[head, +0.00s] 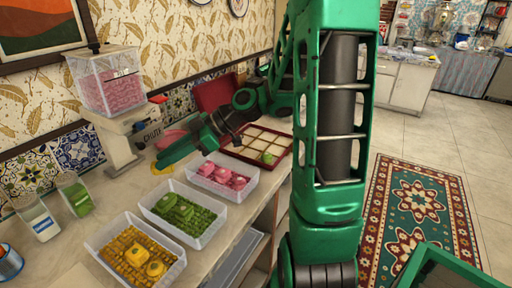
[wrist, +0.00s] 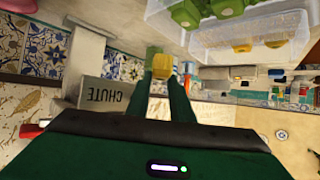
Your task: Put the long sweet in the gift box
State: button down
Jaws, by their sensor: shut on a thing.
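My gripper (wrist: 162,72) is shut on a small yellow sweet (wrist: 162,60), held between the green fingertips. In the head view my gripper (head: 165,155) is beside the chute machine, above the counter, left of the gift box; the yellow sweet (head: 162,168) shows partly there. I cannot tell its full length. The gift box (head: 236,156) is a dark red tray with pale compartments. A green sweet (head: 267,158) lies in a near right compartment.
Clear trays of pink sweets (head: 222,177), green sweets (head: 178,212) and yellow sweets (head: 136,255) line the counter's front. The chute machine (head: 112,95) stands behind at left. Two glasses (head: 74,195) (head: 37,219) stand at the far left. A red lid (head: 215,93) leans behind the box.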

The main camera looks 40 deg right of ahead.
jog(key=s+d+m+t+h, duration=0.2)
jog(key=d+m+t+h, duration=0.15)
jog(key=d, duration=1.15)
jog(key=s+d+m+t+h, duration=0.2)
jog(key=d+m+h, duration=0.25)
jog(key=d, duration=0.95)
jog(key=shift+m+y, duration=0.4)
jog(key=shift+m, duration=0.1)
jog(key=d+f, duration=0.2)
jog(key=d, duration=0.2)
jog(key=d+f, duration=0.2)
jog(key=d, duration=0.1)
jog(key=d+f, duration=0.2)
jog(key=d, duration=0.2)
jog(key=shift+s+d+f, duration=0.25)
jog(key=shift+s+d, duration=0.05)
jog(key=shift+d+f, duration=0.25)
jog(key=shift+f, duration=1.85)
jog(key=shift+f, duration=0.1)
jog(key=c, duration=1.7)
grip_release()
jog(key=shift+c, duration=0.2)
jog(key=shift+o, duration=0.9)
